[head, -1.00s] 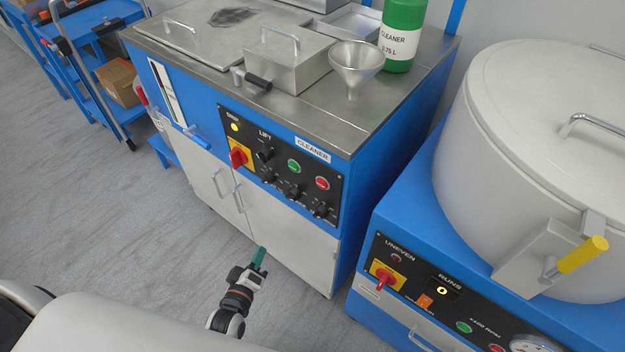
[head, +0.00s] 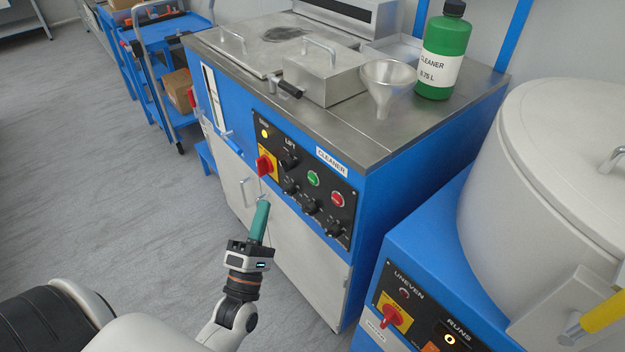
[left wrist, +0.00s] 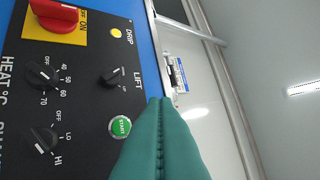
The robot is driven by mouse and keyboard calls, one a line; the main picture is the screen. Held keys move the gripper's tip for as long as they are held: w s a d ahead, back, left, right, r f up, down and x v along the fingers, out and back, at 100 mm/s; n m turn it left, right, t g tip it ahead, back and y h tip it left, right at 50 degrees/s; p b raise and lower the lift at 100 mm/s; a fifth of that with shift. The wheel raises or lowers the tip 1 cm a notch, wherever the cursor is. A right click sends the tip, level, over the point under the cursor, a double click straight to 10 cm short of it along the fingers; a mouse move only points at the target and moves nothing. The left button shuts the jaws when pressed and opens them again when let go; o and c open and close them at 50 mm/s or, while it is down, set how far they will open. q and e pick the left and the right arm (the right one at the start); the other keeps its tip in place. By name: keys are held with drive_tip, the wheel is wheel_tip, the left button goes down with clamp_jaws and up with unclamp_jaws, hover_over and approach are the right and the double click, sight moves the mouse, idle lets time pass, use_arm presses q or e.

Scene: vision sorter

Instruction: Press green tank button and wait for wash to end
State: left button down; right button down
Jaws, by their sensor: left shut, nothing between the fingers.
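The blue cleaner tank (head: 385,195) stands in the middle of the head view, with a black control panel (head: 328,222) on its front. The green start button (head: 313,179) is on the panel, left of the red button (head: 337,199). In the left wrist view the green button (left wrist: 120,127) reads START and sits just left of my fingers. My left gripper (head: 263,207) is shut and empty, its teal fingers pointing up in front of the panel's lower left. I see no contact with the button. My right gripper is not in view.
A red switch (head: 265,165), a yellow DRIP lamp (head: 265,133) and black knobs (head: 290,161) share the panel. A funnel (head: 386,82) and green cleaner bottle (head: 445,50) stand on the steel top. A white drum machine (head: 560,190) is at right.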

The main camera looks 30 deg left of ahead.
sight(313, 179)
use_arm(q)
drive_tip(key=shift+w, duration=0.1)
